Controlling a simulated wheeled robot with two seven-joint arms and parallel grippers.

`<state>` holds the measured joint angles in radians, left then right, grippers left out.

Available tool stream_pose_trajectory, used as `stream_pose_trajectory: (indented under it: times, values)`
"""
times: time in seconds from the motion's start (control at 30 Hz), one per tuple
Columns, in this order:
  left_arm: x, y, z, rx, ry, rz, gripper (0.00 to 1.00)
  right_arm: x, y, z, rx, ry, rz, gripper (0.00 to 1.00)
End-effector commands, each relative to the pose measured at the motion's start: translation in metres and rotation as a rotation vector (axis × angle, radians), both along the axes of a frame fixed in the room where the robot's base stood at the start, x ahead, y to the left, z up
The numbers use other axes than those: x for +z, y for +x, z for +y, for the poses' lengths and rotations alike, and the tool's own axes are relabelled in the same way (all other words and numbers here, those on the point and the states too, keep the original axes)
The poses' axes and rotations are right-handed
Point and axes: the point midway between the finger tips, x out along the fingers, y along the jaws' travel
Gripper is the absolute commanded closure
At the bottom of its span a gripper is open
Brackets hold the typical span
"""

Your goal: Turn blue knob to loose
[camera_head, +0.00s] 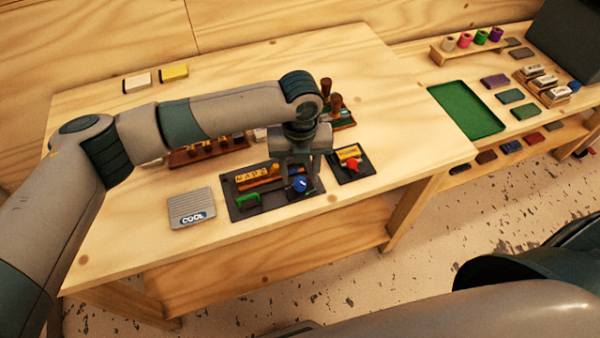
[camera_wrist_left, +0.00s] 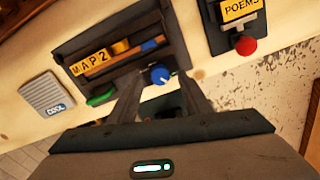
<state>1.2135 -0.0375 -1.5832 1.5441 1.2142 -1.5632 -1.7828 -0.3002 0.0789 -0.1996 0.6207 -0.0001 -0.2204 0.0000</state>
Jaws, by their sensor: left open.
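The blue knob (camera_head: 299,184) sits at the right end of a dark panel (camera_head: 272,203) on the wooden table. The panel also carries a yellow "MAP2" label and a green handle (camera_head: 248,200). My left gripper (camera_head: 302,176) is over the knob, pointing down. In the left wrist view the blue knob (camera_wrist_left: 160,74) shows between and just beyond the two open fingers (camera_wrist_left: 160,88). I cannot tell whether the fingers touch it. Any setting marks around the knob are too small to read. My right gripper is not in view.
A smaller dark panel with a red knob (camera_head: 352,163) and a yellow label stands close on the right. A grey "COOL" plate (camera_head: 190,207) lies on the left. Brown stands with wooden pegs (camera_head: 335,103) are behind. A green tray (camera_head: 466,110) is on the right table.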

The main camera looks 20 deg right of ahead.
Motion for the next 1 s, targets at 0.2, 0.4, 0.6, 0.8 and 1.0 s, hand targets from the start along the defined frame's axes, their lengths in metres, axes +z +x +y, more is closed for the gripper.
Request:
stream_pose_trajectory:
  times: [0.2,0.4,0.6,0.8,1.0]
  values:
    - [-0.019,0.000,0.000,-0.001,-0.001,0.000,0.55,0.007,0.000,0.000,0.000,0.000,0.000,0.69]
    - [-0.023,0.000,0.000,-0.002,0.000,-0.001,0.55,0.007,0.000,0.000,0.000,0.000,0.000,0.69]
    - [-0.023,0.000,0.000,-0.001,0.000,-0.001,0.60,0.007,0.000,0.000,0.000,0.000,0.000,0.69]
    - [-0.023,0.000,0.000,-0.001,0.000,-0.001,0.96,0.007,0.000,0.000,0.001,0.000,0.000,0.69]
    - [-0.022,0.000,0.000,0.006,0.000,-0.001,0.96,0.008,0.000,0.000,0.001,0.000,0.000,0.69]
